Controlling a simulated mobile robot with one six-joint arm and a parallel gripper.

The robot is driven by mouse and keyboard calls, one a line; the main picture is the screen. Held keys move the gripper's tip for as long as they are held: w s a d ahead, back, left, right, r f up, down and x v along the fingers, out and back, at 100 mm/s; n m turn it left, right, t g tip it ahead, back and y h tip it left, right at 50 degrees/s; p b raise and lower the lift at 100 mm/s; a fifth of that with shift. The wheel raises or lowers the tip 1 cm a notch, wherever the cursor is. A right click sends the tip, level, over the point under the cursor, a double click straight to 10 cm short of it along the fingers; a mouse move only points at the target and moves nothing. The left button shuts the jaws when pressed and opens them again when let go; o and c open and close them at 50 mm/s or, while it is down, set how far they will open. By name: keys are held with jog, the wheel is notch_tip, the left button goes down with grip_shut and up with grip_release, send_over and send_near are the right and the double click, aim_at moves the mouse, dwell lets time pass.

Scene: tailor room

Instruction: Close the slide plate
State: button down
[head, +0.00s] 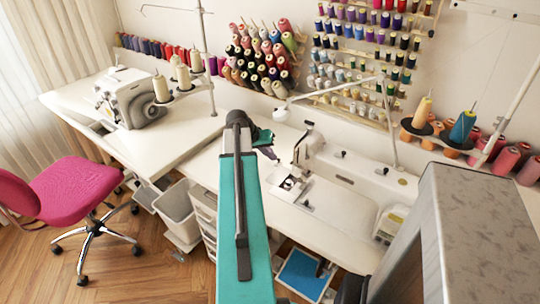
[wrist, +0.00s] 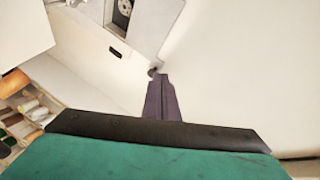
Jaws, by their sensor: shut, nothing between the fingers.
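The white sewing machine (head: 345,165) stands on the right table. In its bed is a small opening (head: 288,183) with metal parts inside, which also shows in the wrist view (wrist: 123,10). Beside the opening lies the pale slide plate (head: 300,194) with a dark slot; it also shows in the wrist view (wrist: 97,42). The opening is at least partly uncovered. My gripper (head: 272,155) is shut and empty, left of the machine's head. In the wrist view the dark purple fingers (wrist: 156,75) point at the bed's edge near the plate. Whether they touch it is unclear.
Thread racks (head: 365,60) line the wall behind. A second machine (head: 130,98) stands on the left table. A grey block (head: 475,235) stands at the right. Bins (head: 178,210) and a pink chair (head: 68,192) are lower left.

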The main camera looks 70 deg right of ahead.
aim_at(278, 168)
jog(key=shift+s+a, duration=0.25)
jog(key=shift+s, duration=0.65)
jog(key=shift+s+a, duration=0.2)
jog(key=shift+s, duration=0.65)
jog(key=shift+s+a, duration=0.25)
jog(key=shift+s, duration=0.65)
jog(key=shift+w, duration=0.15)
jog(key=shift+w+a+r, duration=0.15)
jog(key=shift+w+r, duration=0.1)
jog(key=shift+w, duration=0.35)
jog(key=w, duration=0.1)
jog(key=w+r, duration=0.1)
jog(key=shift+w+a+r, duration=0.1)
jog(key=shift+w+a, duration=0.25)
jog(key=shift+a, duration=0.05)
jog(key=v, duration=0.9)
jog(key=shift+b, duration=0.4)
jog(key=shift+a+r, duration=0.15)
jog(key=shift+r, duration=0.05)
